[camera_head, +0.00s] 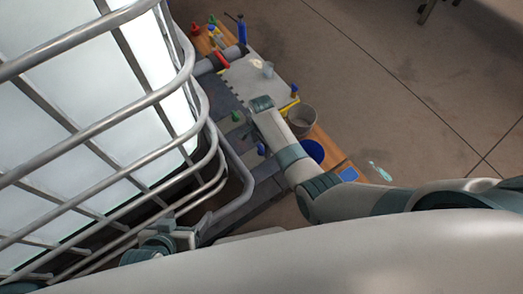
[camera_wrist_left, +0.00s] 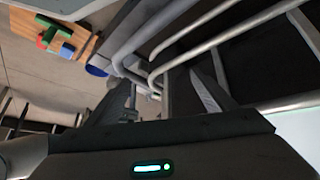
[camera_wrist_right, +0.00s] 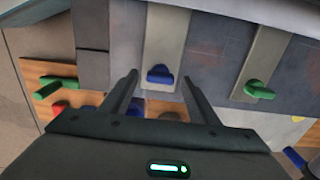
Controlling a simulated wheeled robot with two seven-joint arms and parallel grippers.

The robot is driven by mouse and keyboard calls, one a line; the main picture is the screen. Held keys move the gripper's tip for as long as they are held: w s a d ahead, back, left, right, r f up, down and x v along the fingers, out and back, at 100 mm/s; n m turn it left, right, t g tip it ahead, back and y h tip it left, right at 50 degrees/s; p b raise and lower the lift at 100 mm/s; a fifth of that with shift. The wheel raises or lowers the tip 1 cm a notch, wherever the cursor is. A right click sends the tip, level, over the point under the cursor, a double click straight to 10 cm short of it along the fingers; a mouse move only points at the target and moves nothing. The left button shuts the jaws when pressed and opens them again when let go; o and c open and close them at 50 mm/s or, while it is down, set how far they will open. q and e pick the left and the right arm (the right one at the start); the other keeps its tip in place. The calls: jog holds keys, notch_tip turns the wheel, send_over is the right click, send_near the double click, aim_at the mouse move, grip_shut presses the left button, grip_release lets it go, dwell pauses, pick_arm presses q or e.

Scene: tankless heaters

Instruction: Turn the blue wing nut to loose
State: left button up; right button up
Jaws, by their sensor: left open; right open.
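The blue wing nut (camera_wrist_right: 159,74) sits on a light grey strip on the grey panel in the right wrist view. My right gripper (camera_wrist_right: 159,80) is open, with its two fingers on either side of the nut and gaps showing on both sides. Whether the fingertips reach its depth I cannot tell. In the head view a blue wing nut (camera_head: 261,149) shows on the dark panel beside my right arm; the right fingers are hidden there. My left gripper (camera_wrist_left: 165,85) is open and empty in the left wrist view, close to metal bars.
A green wing nut (camera_wrist_right: 258,90) is on a similar strip to the right. A metal cage (camera_head: 150,100) around a white tank fills the left, near my left arm. A grey bucket (camera_head: 301,118) and several small parts stand on the bench. Open floor (camera_head: 400,100) lies right.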

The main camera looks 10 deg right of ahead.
notch_tip(320, 180, down, 2)
jog(key=shift+b, duration=0.9)
pick_arm(q)
jog(key=shift+w+d+r+t+h, duration=0.7)
jog(key=shift+w+d+r+t, duration=0.8)
jog(key=shift+w+d+t, duration=0.25)
pick_arm(e)
jog(key=shift+f, duration=0.2)
jog(key=c, duration=1.1)
